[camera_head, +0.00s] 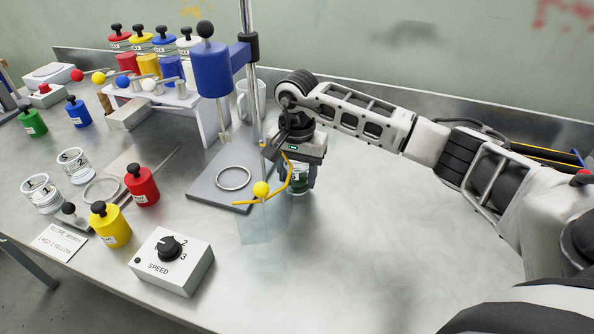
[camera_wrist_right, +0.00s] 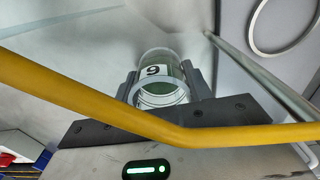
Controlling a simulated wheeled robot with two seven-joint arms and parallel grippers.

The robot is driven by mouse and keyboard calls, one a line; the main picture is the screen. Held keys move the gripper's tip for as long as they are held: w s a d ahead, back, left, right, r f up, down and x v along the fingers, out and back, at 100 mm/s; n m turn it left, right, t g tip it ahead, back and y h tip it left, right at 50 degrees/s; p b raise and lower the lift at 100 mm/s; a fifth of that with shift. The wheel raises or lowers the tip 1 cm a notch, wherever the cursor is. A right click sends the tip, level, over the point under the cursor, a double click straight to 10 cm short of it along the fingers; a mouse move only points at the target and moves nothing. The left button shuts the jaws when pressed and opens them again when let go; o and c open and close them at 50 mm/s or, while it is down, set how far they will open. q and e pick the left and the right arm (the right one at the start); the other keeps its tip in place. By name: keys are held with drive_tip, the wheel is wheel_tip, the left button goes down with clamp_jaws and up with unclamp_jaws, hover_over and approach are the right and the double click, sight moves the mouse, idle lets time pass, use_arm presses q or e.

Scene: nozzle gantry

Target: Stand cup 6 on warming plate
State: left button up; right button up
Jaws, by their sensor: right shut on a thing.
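My right gripper (camera_head: 298,182) is shut on a clear cup, cup 6 (camera_wrist_right: 160,72), right of the stirrer stand. In the wrist view the cup sits between the two fingers, and its label reads as a 6 or 9 at this angle. In the head view the gripper partly hides it, and its clearance from the table cannot be told. A flat grey base plate (camera_head: 205,190) with a ring mark (camera_head: 233,178) lies left of the gripper under the stand. Which surface is the warming plate is not clear. My left gripper is not in view.
A yellow bent bar (camera_head: 277,197) passes close to the gripper and crosses the wrist view (camera_wrist_right: 80,97). The blue stirrer (camera_head: 210,70) and its pole stand beside it. Cups 1 (camera_head: 42,195) and 2 (camera_head: 76,166), bottles and the speed box (camera_head: 172,262) are left. Table front right is clear.

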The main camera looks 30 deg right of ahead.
drive_tip(key=o, duration=0.6)
drive_tip(key=shift+f, duration=0.15)
drive_tip(key=o, duration=0.4)
